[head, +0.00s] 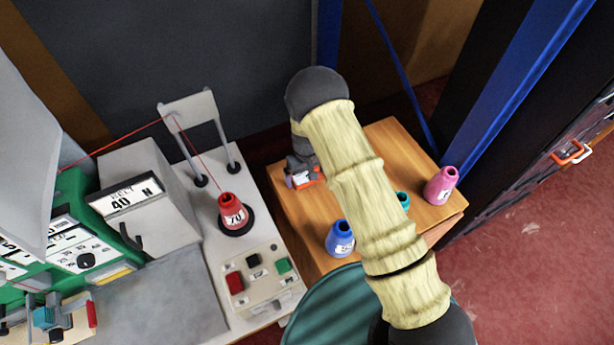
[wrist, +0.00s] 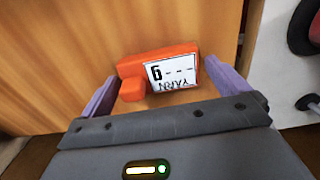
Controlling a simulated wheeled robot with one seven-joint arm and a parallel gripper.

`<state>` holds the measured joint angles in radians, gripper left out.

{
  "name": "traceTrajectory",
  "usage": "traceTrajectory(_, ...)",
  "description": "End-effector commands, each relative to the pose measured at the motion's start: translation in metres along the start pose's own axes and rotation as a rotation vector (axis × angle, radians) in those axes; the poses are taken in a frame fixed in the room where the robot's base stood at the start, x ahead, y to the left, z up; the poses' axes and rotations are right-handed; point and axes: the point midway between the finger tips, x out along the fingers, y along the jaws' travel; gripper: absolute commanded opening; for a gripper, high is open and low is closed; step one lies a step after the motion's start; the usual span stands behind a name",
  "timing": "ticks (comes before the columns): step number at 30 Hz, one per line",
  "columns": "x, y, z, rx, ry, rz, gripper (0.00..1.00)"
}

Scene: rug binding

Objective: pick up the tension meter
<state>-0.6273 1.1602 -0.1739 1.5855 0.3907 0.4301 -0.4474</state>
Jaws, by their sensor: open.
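The tension meter looks to be the small orange device (wrist: 132,66) with a white label bearing dark print. In the wrist view it lies between the two purple fingers of my gripper (wrist: 160,80). The fingers are open, one on each side of it, with a visible gap at the right; contact at the left is unclear. In the head view my gripper (head: 301,181) is over the left part of the wooden table, and a little orange of the meter (head: 318,171) shows beside it. The rest of the meter is hidden by my gripper.
On the wooden table (head: 385,135) stand a blue cone (head: 340,240), a pink cone (head: 441,186) and a teal cone (head: 403,199), partly hidden by my arm. At left, the grey machine bench (head: 200,255) carries a red cone (head: 232,212) and a button box (head: 258,277).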

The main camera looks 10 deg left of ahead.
Motion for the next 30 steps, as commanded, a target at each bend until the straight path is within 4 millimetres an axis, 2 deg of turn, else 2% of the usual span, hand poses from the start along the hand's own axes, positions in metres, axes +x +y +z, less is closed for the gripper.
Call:
traceTrajectory(7, 0.000, 0.000, 0.000, 0.000, 0.000, 0.000, 1.00)
traceTrajectory(8, 0.000, 0.000, 0.000, 0.000, 0.000, 0.000, 0.96)
traceTrajectory(12, 0.000, 0.000, 0.000, 0.000, 0.000, 0.000, 0.69)
traceTrajectory(14, 0.000, 0.000, 0.000, 0.000, 0.000, 0.000, 0.58)
traceTrajectory(23, -0.003, 0.000, 0.000, 0.000, 0.001, 0.000, 0.58)
traceTrajectory(30, -0.025, 0.000, -0.001, 0.000, 0.003, 0.000, 0.58)
